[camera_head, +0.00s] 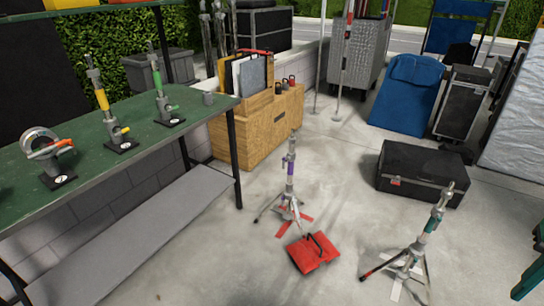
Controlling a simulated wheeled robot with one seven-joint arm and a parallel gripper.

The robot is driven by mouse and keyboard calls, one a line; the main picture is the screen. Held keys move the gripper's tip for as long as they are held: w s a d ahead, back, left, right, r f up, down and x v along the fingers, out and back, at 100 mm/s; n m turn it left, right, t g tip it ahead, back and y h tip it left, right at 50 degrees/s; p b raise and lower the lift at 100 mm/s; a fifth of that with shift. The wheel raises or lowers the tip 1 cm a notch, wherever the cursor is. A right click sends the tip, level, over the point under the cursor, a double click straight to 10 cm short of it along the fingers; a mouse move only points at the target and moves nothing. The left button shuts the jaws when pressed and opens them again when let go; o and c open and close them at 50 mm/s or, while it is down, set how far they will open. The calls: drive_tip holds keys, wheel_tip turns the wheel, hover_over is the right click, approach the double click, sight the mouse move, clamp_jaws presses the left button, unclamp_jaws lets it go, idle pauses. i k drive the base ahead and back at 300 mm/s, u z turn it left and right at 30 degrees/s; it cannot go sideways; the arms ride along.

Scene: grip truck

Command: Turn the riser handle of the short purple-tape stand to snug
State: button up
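The short purple-tape stand (290,186) stands upright on the concrete floor near the middle of the view. A purple band (290,169) wraps its metal column, and its legs spread low over red tape marks on the floor. Its riser handle is too small to make out clearly, so I cannot tell how it is turned. My gripper and arm are not in view.
A red sandbag (312,253) lies close in front of the stand. A teal-tape stand (430,226) and a black case (420,166) are to the right. A green-topped workbench (80,170) with several fixtures is on the left, a wooden crate (264,128) behind.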

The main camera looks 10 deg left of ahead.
sight(284, 161)
drive_tip(key=u, duration=0.5)
drive_tip(key=i, duration=1.1)
drive_tip(key=u, duration=0.85)
drive_tip(key=i, duration=0.35)
drive_tip(key=u, duration=0.1)
